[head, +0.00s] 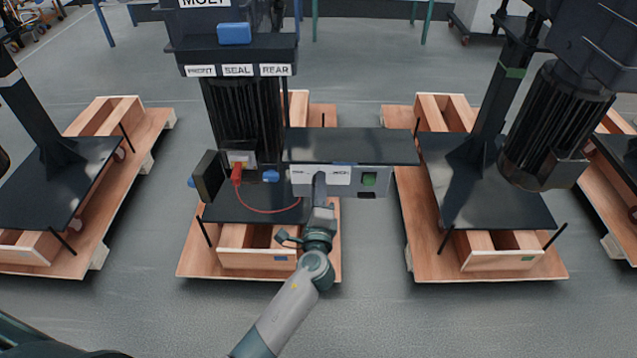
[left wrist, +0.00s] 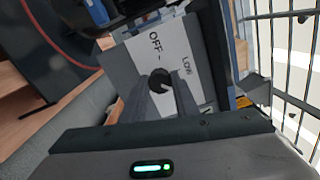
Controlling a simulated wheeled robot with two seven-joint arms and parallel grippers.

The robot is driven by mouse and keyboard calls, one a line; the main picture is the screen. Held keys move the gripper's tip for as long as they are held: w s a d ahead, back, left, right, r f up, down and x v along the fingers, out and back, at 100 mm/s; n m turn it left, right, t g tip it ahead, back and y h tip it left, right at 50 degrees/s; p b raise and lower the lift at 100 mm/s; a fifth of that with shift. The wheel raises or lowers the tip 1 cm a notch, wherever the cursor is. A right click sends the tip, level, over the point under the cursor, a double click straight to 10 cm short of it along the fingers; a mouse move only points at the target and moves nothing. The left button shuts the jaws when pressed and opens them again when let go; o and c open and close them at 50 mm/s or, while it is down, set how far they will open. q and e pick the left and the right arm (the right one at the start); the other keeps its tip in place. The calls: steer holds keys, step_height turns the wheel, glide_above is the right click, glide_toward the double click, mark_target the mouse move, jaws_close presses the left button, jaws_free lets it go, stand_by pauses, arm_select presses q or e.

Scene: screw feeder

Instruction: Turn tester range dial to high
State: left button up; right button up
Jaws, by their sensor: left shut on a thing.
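The tester is a grey box (head: 383,180) with a black top plate, mounted on the motor stand in the middle. Its front has white labels and a green square part. In the left wrist view its white dial plate (left wrist: 143,50) reads "OFF" and "LOW"; a further label is cut off. The dark round range dial (left wrist: 158,78) is at the fingertips. My left gripper (head: 319,183) reaches up to the tester front and is shut on the dial, which it hides in the head view. Its fingers also show in the left wrist view (left wrist: 168,90). My right gripper is not in view.
A red plug (head: 236,174) with a red cord hangs left of the tester, beside a dark upright panel (head: 208,177). A sign row (head: 237,70) includes "SEAL" and "REAR". Wooden pallets (head: 190,268) with stands line both sides. Grey floor is clear in front.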

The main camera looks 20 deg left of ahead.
arm_select(q)
steer(key=shift+m+p, duration=1)
steer(key=shift+m, duration=1.2)
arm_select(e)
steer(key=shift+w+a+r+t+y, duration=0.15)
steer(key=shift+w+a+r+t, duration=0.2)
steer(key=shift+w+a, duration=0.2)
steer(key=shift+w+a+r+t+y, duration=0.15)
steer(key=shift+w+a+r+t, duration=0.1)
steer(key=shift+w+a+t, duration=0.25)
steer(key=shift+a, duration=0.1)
arm_select(q)
steer(key=o, duration=1.1)
steer(key=shift+c, duration=0.2)
steer(key=shift+s+d, duration=0.1)
steer(key=shift+s, duration=0.05)
steer(key=b+v, duration=0.2)
steer(key=v, duration=1.5)
steer(key=shift+b, duration=0.4)
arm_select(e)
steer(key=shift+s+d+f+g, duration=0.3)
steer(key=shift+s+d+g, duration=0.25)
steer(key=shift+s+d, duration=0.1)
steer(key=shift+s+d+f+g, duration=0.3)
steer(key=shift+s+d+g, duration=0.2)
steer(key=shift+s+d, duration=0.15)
